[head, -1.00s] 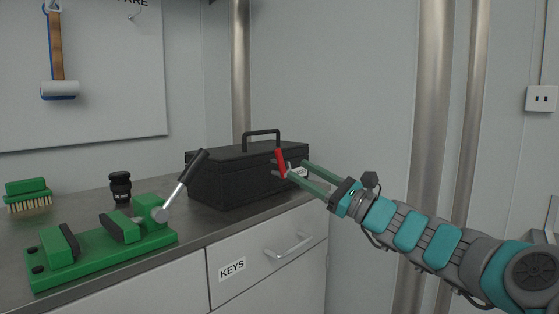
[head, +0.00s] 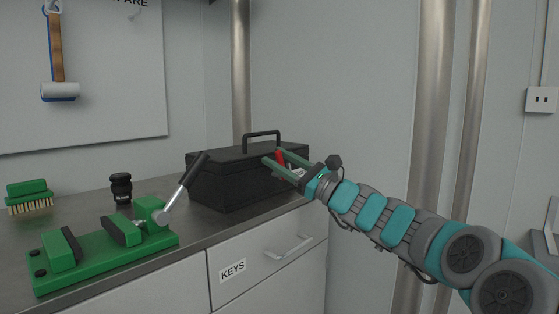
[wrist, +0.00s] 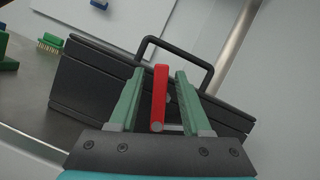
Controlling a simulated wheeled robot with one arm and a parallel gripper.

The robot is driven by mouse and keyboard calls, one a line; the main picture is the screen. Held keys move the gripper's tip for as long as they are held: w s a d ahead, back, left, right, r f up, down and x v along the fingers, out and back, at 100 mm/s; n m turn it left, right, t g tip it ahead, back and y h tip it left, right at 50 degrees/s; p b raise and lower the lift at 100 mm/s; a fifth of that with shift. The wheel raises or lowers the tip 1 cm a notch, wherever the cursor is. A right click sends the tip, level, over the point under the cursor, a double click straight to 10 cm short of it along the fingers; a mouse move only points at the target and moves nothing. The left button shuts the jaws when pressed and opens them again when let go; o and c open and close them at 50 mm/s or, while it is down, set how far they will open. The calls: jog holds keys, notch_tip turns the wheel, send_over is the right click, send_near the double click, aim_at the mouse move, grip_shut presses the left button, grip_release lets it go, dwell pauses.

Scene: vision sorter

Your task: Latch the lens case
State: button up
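The lens case is the black case (head: 230,180) with a carry handle on its lid, at the back right of the counter. Its lid looks closed. A red latch lever (head: 280,156) is on its right front side; in the wrist view the lever (wrist: 160,95) points up along the case front. My gripper (head: 274,154) is open at the latch, with one green finger on each side of the lever. The wrist view shows a gap between the lever and each finger (wrist: 159,74). In the head view a finger hides the lever's lower part.
A green clamp fixture (head: 110,258) with a black-handled lever (head: 187,182) stands on the counter (head: 205,230) left of the case. A black knob-like object (head: 121,187) and a green brush (head: 28,195) are behind it. A drawer marked KEYS (head: 265,268) is below.

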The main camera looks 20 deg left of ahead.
grip_shut()
dwell(1.2)
